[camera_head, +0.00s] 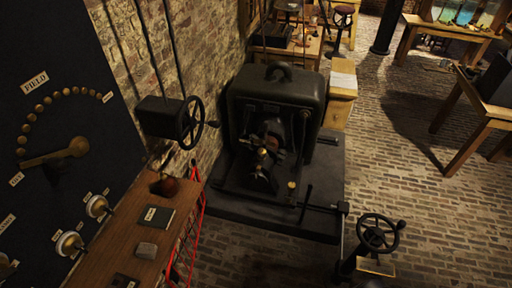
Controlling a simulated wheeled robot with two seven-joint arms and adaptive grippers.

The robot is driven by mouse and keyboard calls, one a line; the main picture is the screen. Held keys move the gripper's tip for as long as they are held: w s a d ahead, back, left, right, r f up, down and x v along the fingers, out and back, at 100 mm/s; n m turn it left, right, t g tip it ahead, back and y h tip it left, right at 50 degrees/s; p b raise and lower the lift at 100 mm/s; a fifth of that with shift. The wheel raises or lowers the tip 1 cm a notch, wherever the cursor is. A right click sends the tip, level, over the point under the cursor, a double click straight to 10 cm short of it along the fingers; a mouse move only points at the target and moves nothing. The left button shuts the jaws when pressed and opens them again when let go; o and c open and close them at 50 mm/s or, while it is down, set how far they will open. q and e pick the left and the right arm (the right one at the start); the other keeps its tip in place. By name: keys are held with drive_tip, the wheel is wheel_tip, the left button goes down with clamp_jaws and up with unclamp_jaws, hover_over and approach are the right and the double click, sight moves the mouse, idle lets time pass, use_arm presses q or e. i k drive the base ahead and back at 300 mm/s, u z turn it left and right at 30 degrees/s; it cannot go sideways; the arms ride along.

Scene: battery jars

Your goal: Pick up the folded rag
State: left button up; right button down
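A small grey-brown, flat-looking piece (147,250) lies on the wooden shelf (124,236) at the lower left of the head view. It may be the folded rag, but it is too small and dark to be sure. It lies just in front of a dark booklet with a pale label (157,217), apart from it. Neither of my grippers shows in this view.
A dark panel (60,110) with knobs stands left of the shelf. A reddish-brown rounded thing (168,186) sits at its far end. A black machine (275,120) and a handwheel (378,234) stand to the right.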

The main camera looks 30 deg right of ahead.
sight(145, 251)
drive_tip(key=u, duration=0.4)
drive_tip(key=k, duration=1.1)
drive_tip(key=u, duration=1.15)
drive_tip(key=i, duration=1.05)
drive_tip(key=z, duration=0.8)
